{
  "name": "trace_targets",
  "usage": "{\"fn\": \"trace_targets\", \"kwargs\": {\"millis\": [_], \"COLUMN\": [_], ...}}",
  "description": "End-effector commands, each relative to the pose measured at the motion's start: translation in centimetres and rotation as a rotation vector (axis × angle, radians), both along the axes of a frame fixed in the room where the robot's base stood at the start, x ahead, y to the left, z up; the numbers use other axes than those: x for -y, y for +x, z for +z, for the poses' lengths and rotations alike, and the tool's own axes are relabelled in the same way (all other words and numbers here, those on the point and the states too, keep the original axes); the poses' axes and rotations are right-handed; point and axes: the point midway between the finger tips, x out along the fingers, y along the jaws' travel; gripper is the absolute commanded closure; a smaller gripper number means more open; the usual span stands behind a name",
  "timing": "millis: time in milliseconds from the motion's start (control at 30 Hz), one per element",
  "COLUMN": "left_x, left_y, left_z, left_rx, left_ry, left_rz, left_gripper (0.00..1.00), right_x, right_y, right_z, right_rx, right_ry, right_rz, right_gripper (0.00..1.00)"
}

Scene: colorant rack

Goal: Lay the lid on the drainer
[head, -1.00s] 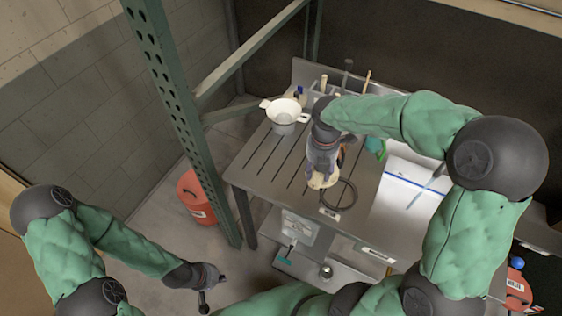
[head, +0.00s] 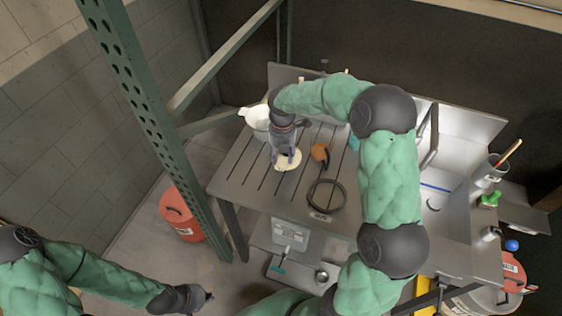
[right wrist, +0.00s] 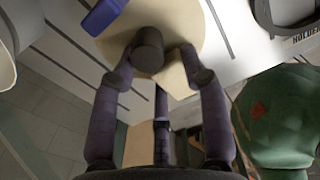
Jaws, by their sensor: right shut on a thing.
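The lid (head: 288,161) is a cream round disc. In the right wrist view the lid (right wrist: 190,25) shows a dark round knob (right wrist: 148,50). My right gripper (head: 286,158) is shut on the lid and holds it over the slotted grey drainer (head: 236,176). In the right wrist view its fingers (right wrist: 160,75) reach up to either side of the knob. I cannot tell whether the lid touches the slats. My left gripper (head: 198,300) is low at the bottom left, away from the drainer; its jaws are too small to read.
A white pot with side handles (head: 255,118) stands on the drainer behind the lid, partly hidden by my right arm. An orange-topped object (head: 320,152) and a black ring (head: 326,197) lie to the lid's right. A green perforated post (head: 145,110) rises at the left.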

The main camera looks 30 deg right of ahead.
Motion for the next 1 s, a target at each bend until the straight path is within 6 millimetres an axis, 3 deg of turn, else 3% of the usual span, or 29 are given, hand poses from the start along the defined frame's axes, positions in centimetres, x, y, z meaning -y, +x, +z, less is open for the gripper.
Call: {"fn": "trace_targets", "kwargs": {"millis": [267, 500, 900, 933, 1000], "left_x": [0.0, 0.0, 0.0, 0.0, 0.0], "left_y": [0.0, 0.0, 0.0, 0.0, 0.0], "left_z": [-0.4, -1.1, -1.1, -1.1, -1.1], "left_rx": [0.000, 0.000, 0.000, 0.000, 0.000], "left_ry": [0.000, 0.000, 0.000, 0.000, 0.000], "left_rz": [0.000, 0.000, 0.000, 0.000, 0.000], "left_gripper": [1.00, 1.00, 1.00, 1.00, 1.00], "right_x": [0.3, 0.3, 0.3, 0.3, 0.3], "right_y": [1.2, 1.5, 1.4, 1.4, 1.4], "right_z": [-1.5, -4.6, -5.1, -5.1, -5.1], "right_rx": [0.000, 0.000, 0.001, 0.001, 0.001], "right_ry": [0.000, 0.001, 0.001, 0.001, 0.001], "right_rz": [0.000, -0.001, 0.000, 0.000, 0.000], "right_gripper": [0.91, 0.91, 0.91, 0.52, 0.33]}}
